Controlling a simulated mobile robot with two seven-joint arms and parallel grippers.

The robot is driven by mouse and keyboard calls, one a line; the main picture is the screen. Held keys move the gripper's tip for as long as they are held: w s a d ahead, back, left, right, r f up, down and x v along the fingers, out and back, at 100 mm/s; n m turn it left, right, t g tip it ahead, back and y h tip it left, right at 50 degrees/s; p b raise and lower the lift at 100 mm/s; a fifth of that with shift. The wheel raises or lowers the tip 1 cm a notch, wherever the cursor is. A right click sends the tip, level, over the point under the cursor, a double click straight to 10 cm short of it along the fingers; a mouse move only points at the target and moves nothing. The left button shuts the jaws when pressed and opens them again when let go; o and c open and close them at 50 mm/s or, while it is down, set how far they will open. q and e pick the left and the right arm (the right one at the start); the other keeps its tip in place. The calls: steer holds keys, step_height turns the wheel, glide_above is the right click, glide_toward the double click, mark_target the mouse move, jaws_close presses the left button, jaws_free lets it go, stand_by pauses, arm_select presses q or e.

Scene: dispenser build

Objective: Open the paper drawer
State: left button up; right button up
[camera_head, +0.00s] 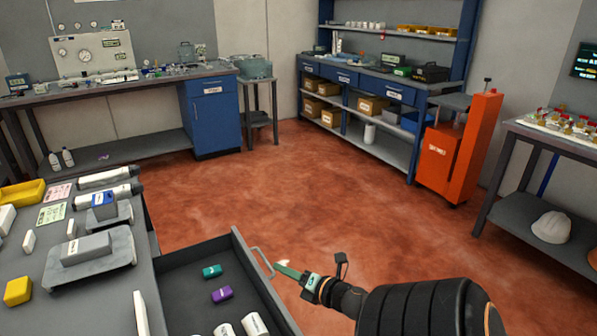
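A grey drawer (257,274) under the workbench at the lower left stands pulled out. My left gripper is not in view.
The grey workbench (62,309) holds a scale, white cylinders, a yellow tray and small boxes. Open red floor (330,210) lies beyond the drawer. An orange cabinet (462,150), a blue shelf bench (385,140) and a right-hand table (560,133) stand farther off.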

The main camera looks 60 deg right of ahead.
steer(key=v, duration=0.5)
stand_by(0.6)
